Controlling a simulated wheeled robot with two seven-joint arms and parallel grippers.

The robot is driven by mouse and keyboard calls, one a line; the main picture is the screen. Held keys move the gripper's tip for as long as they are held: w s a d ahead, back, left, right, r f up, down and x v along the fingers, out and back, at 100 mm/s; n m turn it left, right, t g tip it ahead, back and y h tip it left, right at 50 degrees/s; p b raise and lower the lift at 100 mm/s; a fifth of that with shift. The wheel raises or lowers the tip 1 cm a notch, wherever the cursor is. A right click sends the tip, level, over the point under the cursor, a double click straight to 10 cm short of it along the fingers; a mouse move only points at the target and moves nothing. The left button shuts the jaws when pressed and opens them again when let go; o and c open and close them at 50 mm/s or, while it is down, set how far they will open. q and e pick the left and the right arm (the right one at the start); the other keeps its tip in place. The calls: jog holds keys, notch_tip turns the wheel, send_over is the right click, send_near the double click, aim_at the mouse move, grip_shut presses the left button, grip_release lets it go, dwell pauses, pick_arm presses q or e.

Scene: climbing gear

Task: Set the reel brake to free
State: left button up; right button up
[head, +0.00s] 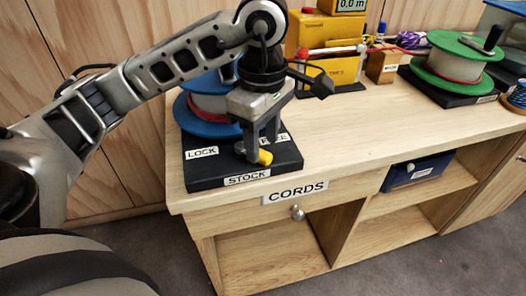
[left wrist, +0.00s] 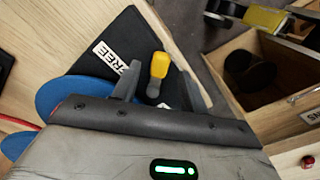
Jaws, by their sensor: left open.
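The stock reel (head: 207,110), blue with a pale drum, stands on a black base (head: 205,174) at the counter's left end. The base has a LOCK label (head: 202,152) at left, a partly covered FREE label (head: 274,139) at right and a STOCK label (head: 247,177) in front. The brake lever (head: 265,157) has a yellow grip. My left gripper (head: 259,150) is open, pointing down over the base. In the left wrist view the yellow lever (left wrist: 159,65) lies between the spread fingers (left wrist: 160,72), with the FREE label (left wrist: 117,60) to their left. Contact cannot be told. My right gripper is not in view.
A green reel (head: 450,60) stands at the counter's back right. Yellow boxes (head: 318,35) and a small wooden box (head: 381,67) are at the back. A CORDS drawer (head: 340,190) and a blue box (head: 418,172) on a shelf are below. The counter's middle is clear.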

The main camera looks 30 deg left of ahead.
pick_arm(q)
jog(key=shift+f, duration=1.15)
grip_shut()
jog(key=shift+w+n+b, duration=0.25)
jog(key=shift+n+b, duration=0.25)
jog(key=shift+b, duration=0.05)
grip_release()
